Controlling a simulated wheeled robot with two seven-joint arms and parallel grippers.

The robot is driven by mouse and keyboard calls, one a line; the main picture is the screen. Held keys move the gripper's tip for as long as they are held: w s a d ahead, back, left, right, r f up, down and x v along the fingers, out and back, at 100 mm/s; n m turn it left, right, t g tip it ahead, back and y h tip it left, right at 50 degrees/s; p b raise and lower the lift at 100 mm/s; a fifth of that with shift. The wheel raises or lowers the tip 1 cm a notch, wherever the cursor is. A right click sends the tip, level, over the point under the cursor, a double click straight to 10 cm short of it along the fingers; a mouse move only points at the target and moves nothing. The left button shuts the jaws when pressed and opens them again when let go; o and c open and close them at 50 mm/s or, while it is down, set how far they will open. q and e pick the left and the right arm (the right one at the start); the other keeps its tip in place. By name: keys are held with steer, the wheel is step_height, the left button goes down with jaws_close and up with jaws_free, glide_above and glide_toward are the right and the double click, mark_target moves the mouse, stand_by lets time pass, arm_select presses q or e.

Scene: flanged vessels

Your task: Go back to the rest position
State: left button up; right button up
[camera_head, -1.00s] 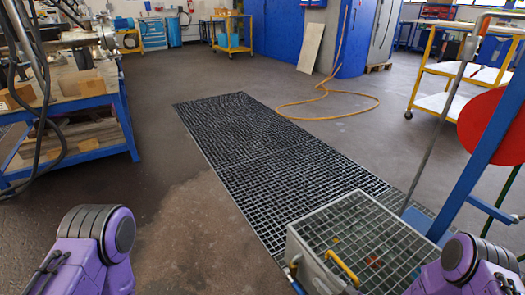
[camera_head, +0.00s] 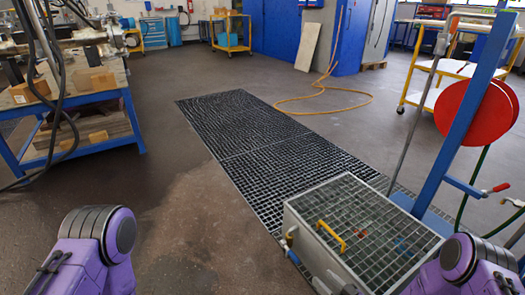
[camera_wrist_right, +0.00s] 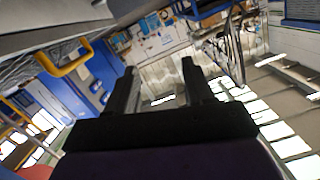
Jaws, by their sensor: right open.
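My right gripper (camera_wrist_right: 158,68) shows in the right wrist view. Its two black fingers stand apart with nothing between them. In the head view, purple links of my arms show at the bottom left and bottom right corners, and no gripper fingers can be made out there. My left gripper is not in view.
A metal tank with a grid top (camera_head: 365,222) and a yellow handle (camera_head: 331,236) stands close at the lower right, near my right arm. Beside it are a blue post (camera_head: 460,125) and a red disc (camera_head: 475,110). A blue-framed workbench (camera_head: 137,122) is at left. The middle floor is open.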

arm_select(q)
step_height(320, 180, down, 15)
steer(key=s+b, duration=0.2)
steer(key=b, duration=1.3)
arm_select(e)
steer(key=s+d+f+m+g+h, duration=0.35)
steer(key=s+f, duration=0.25)
steer(key=s, duration=0.4)
steer(key=s+d+f+m+g+h, duration=0.35)
steer(key=s+f, duration=0.25)
steer(key=s, duration=0.4)
steer(key=s+d+f+m+g+h, duration=0.3)
steer(key=s+f+g+h, duration=0.3)
steer(key=s, duration=0.4)
arm_select(q)
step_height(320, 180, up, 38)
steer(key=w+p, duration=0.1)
steer(key=p, duration=3.7)
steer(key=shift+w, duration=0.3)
arm_select(e)
step_height(320, 180, up, 37)
steer(key=w+t, duration=0.1)
steer(key=t, duration=0.1)
steer(key=shift+w+d+r+y, duration=0.15)
steer(key=shift+w+r+y, duration=0.05)
steer(key=shift+w+y, duration=0.15)
